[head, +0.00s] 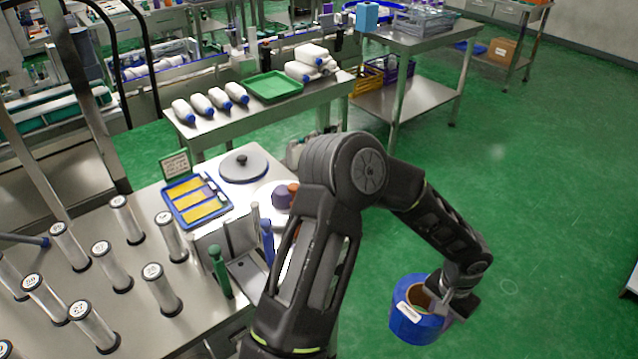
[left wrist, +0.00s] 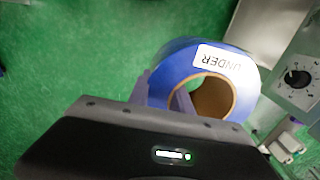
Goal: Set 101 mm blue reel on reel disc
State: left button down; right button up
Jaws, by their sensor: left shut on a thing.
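The blue reel (head: 408,321) has a brown core and a white label; it hangs over the green floor at the lower right of the head view. My left gripper (head: 445,304) is shut on the reel's wall. In the left wrist view the reel (left wrist: 178,57) shows a label reading "UNDER", with one finger of the left gripper (left wrist: 162,97) outside it and the other in the core hole. A round grey disc with a black knob (head: 236,173) lies on the steel table. I cannot tell if it is the reel disc. A paler disc beside it is partly hidden by my arm. My right gripper is not in view.
Several numbered upright cylinders (head: 110,268) stand on the table's left. A blue tray with yellow pads (head: 170,190) and a green-handled tool (head: 219,270) are near the discs. A bench behind holds bottles and a green tray (head: 273,87). The floor around the reel is clear.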

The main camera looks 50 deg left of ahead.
aim_at(282, 201)
jog(key=i, duration=1.45)
jog(key=i+l+u, duration=0.1)
jog(key=i+u, duration=0.15)
jog(key=i, duration=1.1)
jog(key=u, duration=2.5)
